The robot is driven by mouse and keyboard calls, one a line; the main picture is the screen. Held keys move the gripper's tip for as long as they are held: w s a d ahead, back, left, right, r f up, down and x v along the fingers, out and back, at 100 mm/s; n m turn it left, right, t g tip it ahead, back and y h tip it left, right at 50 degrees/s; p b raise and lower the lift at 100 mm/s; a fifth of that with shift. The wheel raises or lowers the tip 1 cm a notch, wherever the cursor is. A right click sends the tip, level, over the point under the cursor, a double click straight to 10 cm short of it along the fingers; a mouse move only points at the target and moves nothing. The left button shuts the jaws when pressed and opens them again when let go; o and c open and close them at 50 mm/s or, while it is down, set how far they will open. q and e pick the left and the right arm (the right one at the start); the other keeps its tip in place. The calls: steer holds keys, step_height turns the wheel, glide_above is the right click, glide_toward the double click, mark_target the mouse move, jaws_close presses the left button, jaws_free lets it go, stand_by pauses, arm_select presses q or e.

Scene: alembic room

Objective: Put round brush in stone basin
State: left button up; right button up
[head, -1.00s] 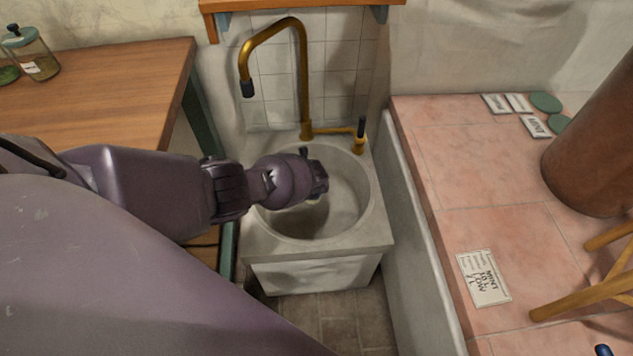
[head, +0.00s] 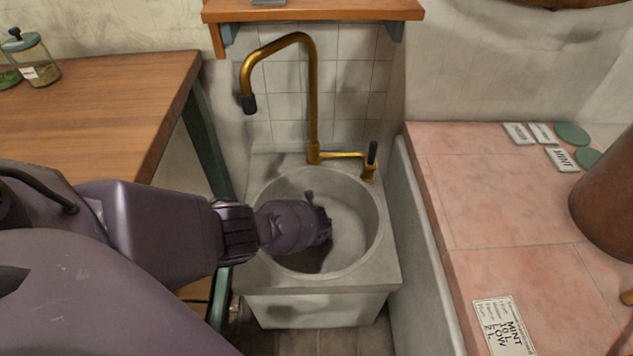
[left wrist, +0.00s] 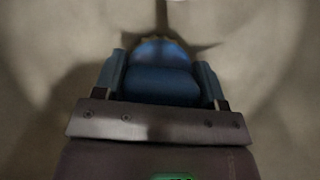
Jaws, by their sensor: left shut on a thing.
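The stone basin (head: 372,232) is a pale grey sink with a round bowl, in the middle of the head view under a brass tap. My left arm reaches in from the left, with its wrist over the bowl. In the left wrist view my left gripper (left wrist: 161,80) is shut on a blue thing, which I take to be the round brush (left wrist: 160,88). Pale basin surface lies below and around it. In the head view the fingers and the brush are hidden by my wrist. I cannot tell whether the brush touches the bowl. My right gripper is not in view.
The brass tap (head: 311,95) arches behind the bowl, with a side lever (head: 371,160) at the right. A wooden table (head: 110,95) with jars stands at the left. A pink tiled counter (head: 490,200) with labels and green discs stands at the right. A shelf (head: 320,12) hangs above.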

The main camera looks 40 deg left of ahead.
arm_select(q)
steer(key=shift+f, duration=0.15)
steer(key=o, duration=1)
